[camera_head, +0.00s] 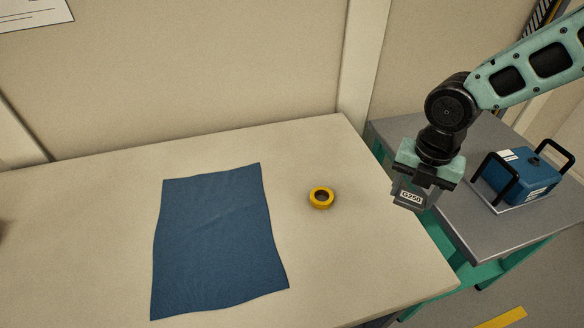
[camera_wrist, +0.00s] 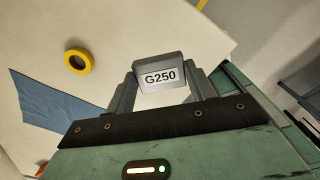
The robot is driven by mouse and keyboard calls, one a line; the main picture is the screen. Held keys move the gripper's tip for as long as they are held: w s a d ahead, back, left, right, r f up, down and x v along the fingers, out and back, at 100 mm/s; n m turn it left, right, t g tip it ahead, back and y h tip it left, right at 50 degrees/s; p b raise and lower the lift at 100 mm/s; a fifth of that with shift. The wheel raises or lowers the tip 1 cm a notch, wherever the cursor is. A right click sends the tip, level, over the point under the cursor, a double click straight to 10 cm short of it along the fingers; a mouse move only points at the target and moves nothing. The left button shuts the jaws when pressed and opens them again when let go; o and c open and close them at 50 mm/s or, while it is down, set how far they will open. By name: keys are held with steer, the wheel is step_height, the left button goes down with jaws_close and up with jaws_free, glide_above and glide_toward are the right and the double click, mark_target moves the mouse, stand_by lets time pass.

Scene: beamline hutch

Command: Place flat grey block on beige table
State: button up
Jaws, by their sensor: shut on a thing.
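The flat grey block (camera_head: 411,197) carries a white label reading G250. My gripper (camera_head: 415,186) is shut on it, and the block (camera_wrist: 160,72) shows between the two fingers in the wrist view. In the head view my gripper and the block appear at the right edge of the beige table (camera_head: 345,265), in front of the gap toward the grey bench. The block looks raised, but its exact height over the table is hard to tell.
A blue cloth (camera_head: 215,240) lies on the table's middle. A yellow tape roll (camera_head: 321,197) lies right of it. A grey bench (camera_head: 490,225) at the right holds a blue device (camera_head: 522,174) with black handles. Bare table surrounds the tape roll.

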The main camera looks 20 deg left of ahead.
mark_target(366, 242)
steer(key=s+a+f+n+b, duration=0.1)
steer(key=s+a+n, duration=0.3)
steer(key=n, duration=0.5)
steer(key=shift+a+f, duration=0.75)
steer(key=shift+a, duration=0.2)
step_height(366, 242, down, 10)
steer(key=shift+b, duration=0.35)
steer(key=shift+s+f, duration=0.1)
steer(key=shift+f, duration=0.05)
steer(key=o, duration=1)
steer(key=shift+o, duration=0.2)
step_height(366, 242, up, 12)
steer(key=shift+r+p, duration=0.25)
steer(key=shift+p, duration=0.2)
